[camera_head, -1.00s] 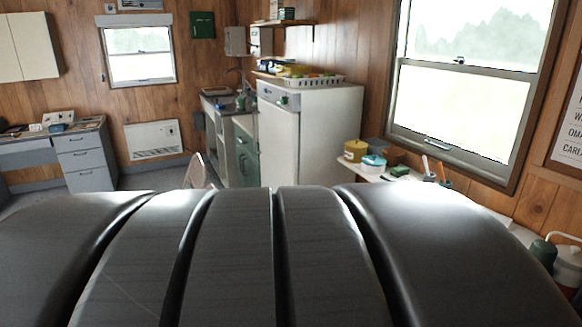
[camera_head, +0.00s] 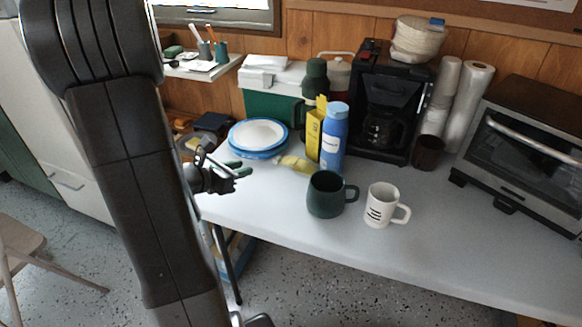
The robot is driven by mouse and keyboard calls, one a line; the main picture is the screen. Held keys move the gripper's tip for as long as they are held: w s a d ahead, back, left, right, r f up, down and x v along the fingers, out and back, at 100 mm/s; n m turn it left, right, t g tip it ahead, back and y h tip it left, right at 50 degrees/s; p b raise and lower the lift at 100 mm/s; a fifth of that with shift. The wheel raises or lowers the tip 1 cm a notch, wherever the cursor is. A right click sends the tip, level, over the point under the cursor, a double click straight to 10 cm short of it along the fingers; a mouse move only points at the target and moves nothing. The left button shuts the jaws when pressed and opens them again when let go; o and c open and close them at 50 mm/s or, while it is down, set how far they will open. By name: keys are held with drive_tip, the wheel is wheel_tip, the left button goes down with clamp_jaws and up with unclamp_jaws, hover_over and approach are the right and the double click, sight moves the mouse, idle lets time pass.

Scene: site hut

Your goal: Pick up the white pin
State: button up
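I cannot make out a white pin in the current view. My dark arm rises across the left side and hides part of the table's left end. A dark jointed piece (camera_head: 212,176) with a pale rod shows just right of the arm, at the table's left edge. It may be my gripper, but it is small and partly hidden, so its fingers cannot be read.
A white table (camera_head: 270,205) holds a green mug (camera_head: 326,195), a white mug (camera_head: 383,205), a blue bottle (camera_head: 334,140), blue-rimmed plates (camera_head: 258,137), a coffee maker (camera_head: 392,105) and a toaster oven (camera_head: 528,150). Its front right is clear. A folding chair (camera_head: 30,255) stands left.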

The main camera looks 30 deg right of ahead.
drive_tip(key=shift+w+d+f+n+t, duration=0.3)
drive_tip(key=shift+w+f+n, duration=0.1)
drive_tip(key=shift+w+f, duration=0.2)
drive_tip(key=b, duration=0.1)
approach(275, 160)
drive_tip(key=x, duration=0.3)
drive_tip(key=shift+w, duration=0.15)
drive_tip(key=shift+x, duration=2.6)
clamp_jaws()
